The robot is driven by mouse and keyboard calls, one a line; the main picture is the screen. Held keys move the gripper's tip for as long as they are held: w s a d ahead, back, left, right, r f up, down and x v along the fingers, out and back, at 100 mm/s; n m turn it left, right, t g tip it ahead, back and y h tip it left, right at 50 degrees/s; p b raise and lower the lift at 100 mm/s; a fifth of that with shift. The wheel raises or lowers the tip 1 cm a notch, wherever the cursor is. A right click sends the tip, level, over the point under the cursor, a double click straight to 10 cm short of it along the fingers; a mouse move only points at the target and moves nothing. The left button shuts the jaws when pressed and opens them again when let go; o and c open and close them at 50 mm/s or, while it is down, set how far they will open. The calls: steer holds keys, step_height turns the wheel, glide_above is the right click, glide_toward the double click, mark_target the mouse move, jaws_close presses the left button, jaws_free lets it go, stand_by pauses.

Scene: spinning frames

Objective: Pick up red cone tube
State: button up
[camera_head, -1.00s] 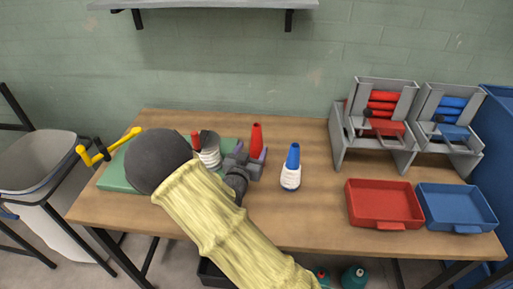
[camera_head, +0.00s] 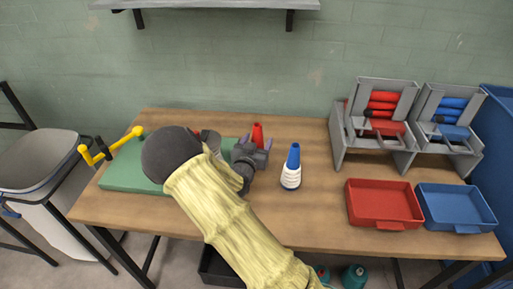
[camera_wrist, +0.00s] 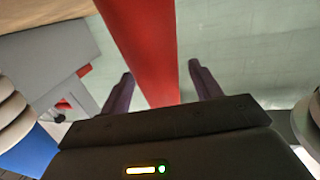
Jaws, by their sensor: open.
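The red cone tube (camera_head: 258,132) stands on the wooden table, its lower part hidden behind my gripper (camera_head: 256,143). In the wrist view the same red tube (camera_wrist: 151,45) runs between the two purple fingers of my gripper (camera_wrist: 160,75). The fingers are open, with a visible gap on each side of the tube. I cannot tell how deep the tube sits between them.
A blue cone wound with white thread (camera_head: 291,178) stands close to the right of my gripper. Another red tip (camera_head: 196,132) shows behind my arm by the green board (camera_head: 120,175). A red tray (camera_head: 380,205), a blue tray (camera_head: 457,208) and grey racks (camera_head: 345,135) are at right.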

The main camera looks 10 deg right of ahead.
mark_target(257, 125)
steer(key=shift+d, duration=0.1)
steer(key=c, duration=1)
steer(key=shift+r, duration=0.1)
step_height(257, 125, up, 10)
steer(key=shift+f, duration=0.1)
